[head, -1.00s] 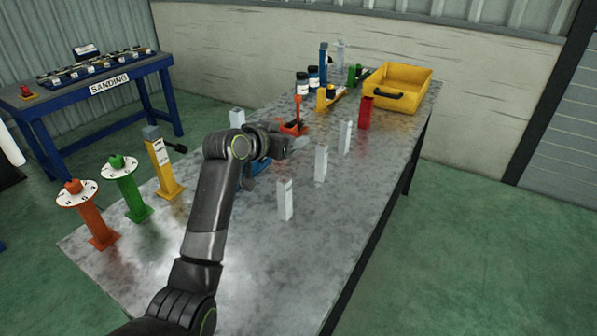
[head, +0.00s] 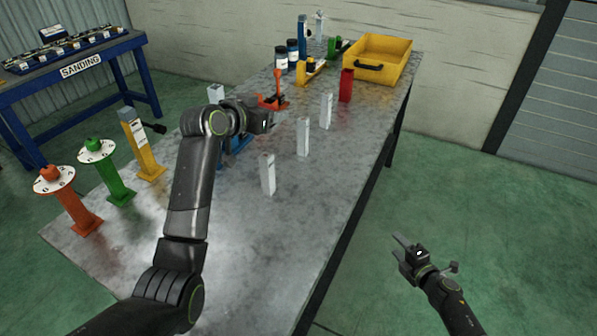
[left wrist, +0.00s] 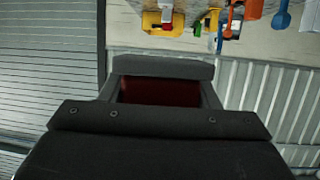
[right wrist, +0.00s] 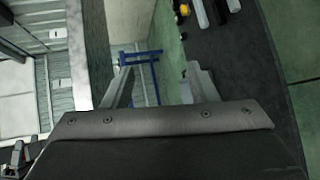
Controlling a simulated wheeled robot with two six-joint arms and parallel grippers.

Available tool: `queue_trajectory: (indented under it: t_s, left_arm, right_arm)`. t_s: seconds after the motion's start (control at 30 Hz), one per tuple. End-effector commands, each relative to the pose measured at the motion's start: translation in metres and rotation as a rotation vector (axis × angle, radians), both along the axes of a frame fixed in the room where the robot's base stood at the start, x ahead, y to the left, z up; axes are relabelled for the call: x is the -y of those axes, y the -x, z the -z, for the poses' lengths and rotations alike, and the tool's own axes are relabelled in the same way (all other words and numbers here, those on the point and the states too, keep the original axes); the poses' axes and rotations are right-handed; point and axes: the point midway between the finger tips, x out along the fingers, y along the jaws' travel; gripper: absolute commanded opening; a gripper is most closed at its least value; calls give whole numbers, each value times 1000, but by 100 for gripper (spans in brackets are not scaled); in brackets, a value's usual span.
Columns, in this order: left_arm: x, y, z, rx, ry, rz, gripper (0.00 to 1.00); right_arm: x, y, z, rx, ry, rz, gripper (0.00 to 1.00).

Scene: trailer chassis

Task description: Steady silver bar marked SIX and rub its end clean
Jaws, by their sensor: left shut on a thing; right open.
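Three silver bars stand upright along the bench's right side in the head view: near (head: 268,174), middle (head: 303,137) and far (head: 327,110). Another pale bar (head: 216,93) stands behind my left arm. Their markings are too small to read, so I cannot tell which is SIX. My left gripper (head: 264,120) is above the bench, left of the middle bar. It is shut on a dark red thing (left wrist: 160,92), mostly hidden between its fingers in the left wrist view. My right gripper (head: 408,246) is open and empty, off the bench's right side above the floor.
On the metal bench (head: 225,225) stand orange (head: 72,200), green (head: 112,172) and yellow (head: 142,145) posts at left. A red block (head: 346,86) and yellow bin (head: 390,50) are at the far end. An orange lever clamp (head: 276,98) stands beyond my left gripper. Floor at right is clear.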

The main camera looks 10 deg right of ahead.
Motion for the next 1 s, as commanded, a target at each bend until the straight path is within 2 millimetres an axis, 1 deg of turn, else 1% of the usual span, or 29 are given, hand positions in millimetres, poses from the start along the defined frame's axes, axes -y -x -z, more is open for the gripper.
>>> queue_trajectory:
  t_s: [0.03,0.07,0.1,0.17,0.2,0.27,0.3,0.4,0.43,0.47,0.5,0.57,0.6,0.7,0.73,0.8,0.83,0.9,1.0]
  left_arm:
    - [0,0,-1,1,1,0,16]
    - [0,0,-1,1,1,0,16]
    - [0,0,-1,1,1,0,16]
    - [0,0,-1,1,1,0,16]
    - [0,0,-1,1,1,0,16]
    - [0,0,-1,1,1,0,16]
    - [0,0,-1,1,1,0,16]
    - [0,0,-1,1,1,0,16]
    - [0,0,-1,1,1,0,16]
    - [0,0,-1,1,1,0,16]
    - [0,0,-1,1,1,0,16]
    - [0,0,-1,1,1,0,16]
    - [0,0,-1,1,1,0,16]
    - [0,0,-1,1,1,0,16]
    - [0,0,-1,1,1,0,16]
    - [0,0,-1,1,1,0,16]
    - [0,0,-1,1,1,0,16]
    - [0,0,-1,1,1,0,16]
    - [0,0,-1,1,1,0,16]
  right_arm:
    - [-12,-18,-26,63,76,-78,53]
    - [-19,-26,-40,97,128,-128,53]
    - [-30,-37,-59,145,198,-193,53]
    - [-45,-49,-85,211,308,-285,53]
    - [-54,-57,-101,255,383,-343,53]
    - [-67,-66,-125,316,500,-427,53]
    - [-76,-71,-140,356,579,-479,53]
    - [-96,-82,-174,444,777,-602,53]
    - [-103,-84,-183,468,833,-636,53]
    - [-113,-87,-191,491,883,-669,53]
    - [-128,-89,-199,521,941,-715,53]
    - [-156,-91,-208,562,1008,-783,53]
    - [-177,-91,-214,588,1045,-828,53]
    - [-220,-90,-226,640,1130,-923,53]
    - [-231,-90,-230,652,1153,-947,53]
    - [-251,-89,-237,676,1204,-992,53]
    - [-258,-88,-240,683,1222,-1010,53]
    - [-270,-87,-244,694,1258,-1040,53]
    - [-281,-86,-248,703,1289,-1066,53]
